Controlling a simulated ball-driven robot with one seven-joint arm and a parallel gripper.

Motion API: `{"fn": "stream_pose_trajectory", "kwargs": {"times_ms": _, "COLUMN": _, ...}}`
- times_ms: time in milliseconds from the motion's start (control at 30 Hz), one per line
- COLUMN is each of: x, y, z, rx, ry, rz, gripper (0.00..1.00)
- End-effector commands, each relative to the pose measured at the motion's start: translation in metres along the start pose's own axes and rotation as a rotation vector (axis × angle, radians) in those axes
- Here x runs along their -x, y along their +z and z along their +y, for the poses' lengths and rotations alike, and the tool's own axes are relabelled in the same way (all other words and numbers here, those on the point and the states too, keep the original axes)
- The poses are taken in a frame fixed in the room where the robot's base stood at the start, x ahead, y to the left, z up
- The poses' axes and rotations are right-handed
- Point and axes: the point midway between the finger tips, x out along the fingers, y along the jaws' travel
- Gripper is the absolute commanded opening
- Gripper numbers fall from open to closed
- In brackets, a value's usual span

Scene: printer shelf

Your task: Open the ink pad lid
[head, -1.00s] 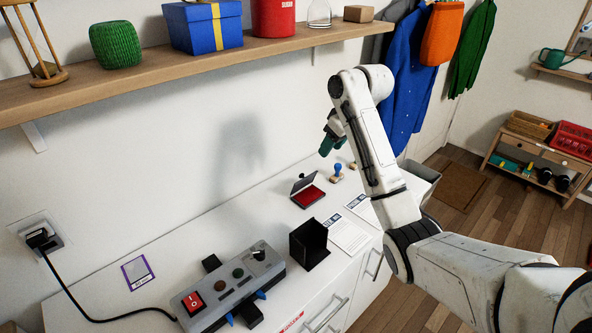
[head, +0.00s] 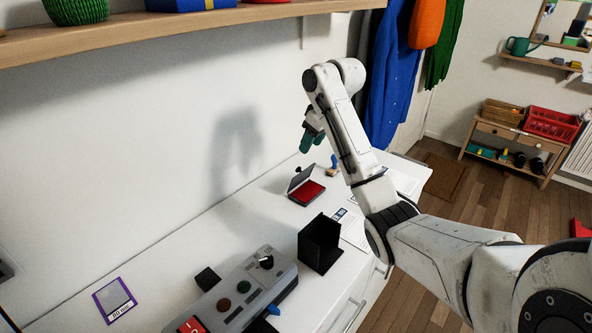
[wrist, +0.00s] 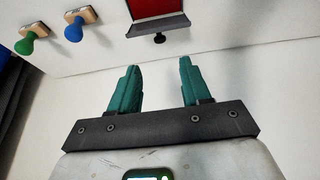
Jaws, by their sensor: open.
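The ink pad (head: 308,193) lies on the white counter with its red pad exposed. Its grey lid (head: 299,176) stands raised at the back edge, tilted up toward the wall. In the wrist view the red ink pad (wrist: 152,8) is at the top, with the lid (wrist: 158,27) edge-on below it and a dark knob on the lid. My gripper (head: 312,141) is above and behind the pad, near the wall. In the wrist view my gripper (wrist: 159,68) has its two teal fingers apart with nothing between them, clear of the lid.
A blue-handled stamp (head: 333,166) stands right of the pad; a green one (wrist: 25,46) shows in the wrist view. A black open box (head: 320,243) and a grey switch panel (head: 245,290) stand nearer. A wooden shelf (head: 150,42) runs above along the wall.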

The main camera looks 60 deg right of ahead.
Motion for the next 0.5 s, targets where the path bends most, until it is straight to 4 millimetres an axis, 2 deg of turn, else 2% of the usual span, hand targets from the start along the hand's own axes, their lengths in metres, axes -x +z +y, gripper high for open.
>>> {"fn": "stream_pose_trajectory", "kwargs": {"times_ms": 167, "x": -0.02, "y": 0.001, "z": 0.0, "rx": -0.001, "ry": -0.001, "rz": -0.004, "gripper": 0.47}}
{"fn": "stream_pose_trajectory", "kwargs": {"times_ms": 500, "x": -0.08, "y": 0.001, "z": 0.0, "rx": -0.001, "ry": 0.0, "rz": -0.003, "gripper": 0.47}}
